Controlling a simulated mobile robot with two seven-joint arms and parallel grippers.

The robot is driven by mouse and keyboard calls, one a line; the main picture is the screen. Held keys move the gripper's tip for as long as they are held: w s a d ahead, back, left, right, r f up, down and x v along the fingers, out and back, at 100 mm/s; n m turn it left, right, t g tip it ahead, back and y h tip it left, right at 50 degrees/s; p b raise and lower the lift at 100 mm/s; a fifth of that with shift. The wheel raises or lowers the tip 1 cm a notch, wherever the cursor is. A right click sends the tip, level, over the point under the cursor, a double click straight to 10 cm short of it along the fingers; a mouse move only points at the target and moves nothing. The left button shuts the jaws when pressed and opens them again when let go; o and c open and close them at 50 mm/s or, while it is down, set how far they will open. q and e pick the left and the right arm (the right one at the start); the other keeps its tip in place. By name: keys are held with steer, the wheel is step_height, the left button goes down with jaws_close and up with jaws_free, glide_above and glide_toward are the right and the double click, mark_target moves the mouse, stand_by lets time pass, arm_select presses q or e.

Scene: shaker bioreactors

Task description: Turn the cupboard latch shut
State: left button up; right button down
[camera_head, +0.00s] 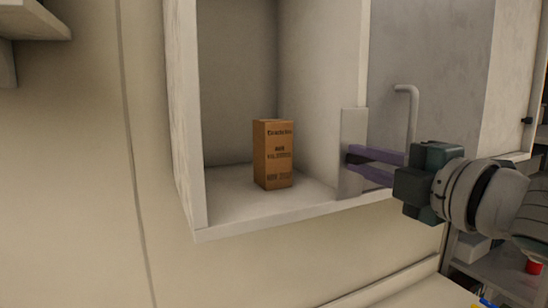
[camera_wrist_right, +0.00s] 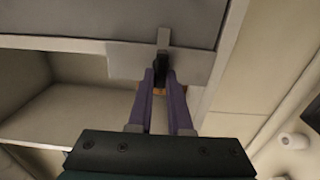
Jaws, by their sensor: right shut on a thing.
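The wall cupboard (camera_head: 184,130) has an open left compartment and a grey door panel (camera_head: 425,60) on its right side with a light bar handle (camera_head: 412,110). A pale latch plate (camera_head: 353,130) stands at the compartment's front right edge. In the right wrist view the plate (camera_wrist_right: 192,66) carries a small dark latch piece (camera_wrist_right: 162,66). My right gripper (camera_head: 352,160) comes in from the right; its purple fingers are shut on the dark latch piece, which also shows between the fingertips in the right wrist view (camera_wrist_right: 161,84). The fingers partly hide the latch. My left gripper is not in view.
A brown carton (camera_head: 272,155) stands upright inside the open compartment. A shelf (camera_head: 30,22) juts out at the upper left. A lower rack with a red item (camera_head: 534,267) is at the lower right.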

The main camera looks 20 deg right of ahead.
stand_by(0.3)
steer(key=c, duration=0.8)
jaws_free()
steer(key=shift+c, duration=0.2)
steer(key=shift+s+f, duration=0.15)
steer(key=shift+s, duration=0.2)
steer(key=s+b, duration=0.4)
steer(key=s, duration=0.5)
steer(key=shift+d+b, duration=0.35)
steer(key=shift+b, duration=0.05)
steer(key=shift+s+d, duration=0.1)
